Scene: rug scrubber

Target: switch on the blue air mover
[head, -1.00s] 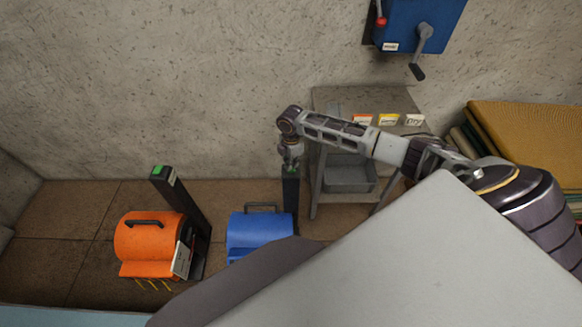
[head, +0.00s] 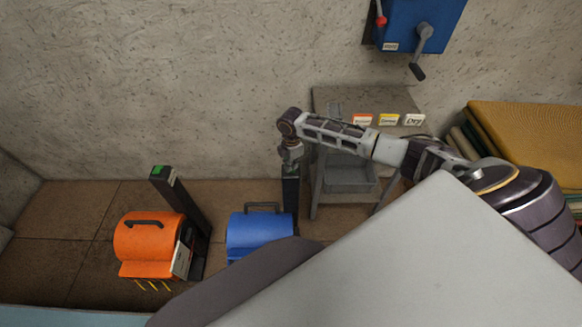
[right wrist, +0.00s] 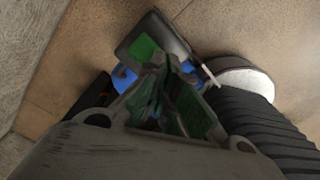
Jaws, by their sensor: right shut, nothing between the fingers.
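The blue air mover (head: 259,232) stands on the floor, with a handle on top. A dark upright post (head: 291,200) rises at its right side. My right gripper (head: 291,167) points down at the top of that post and partly hides it. In the right wrist view, a green switch (right wrist: 144,47) shows on the post's dark top (right wrist: 165,35). My right gripper's fingertips (right wrist: 164,65) are shut and empty, beside the green switch in that view. I cannot tell whether they touch it. My left gripper is not in view.
An orange air mover (head: 148,238) with its own post (head: 185,205) and green top stands at left. A grey metal cart (head: 350,178) stands close right of my gripper. A blue wall box with levers (head: 418,25) hangs above. Stacked rugs (head: 530,135) lie at right.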

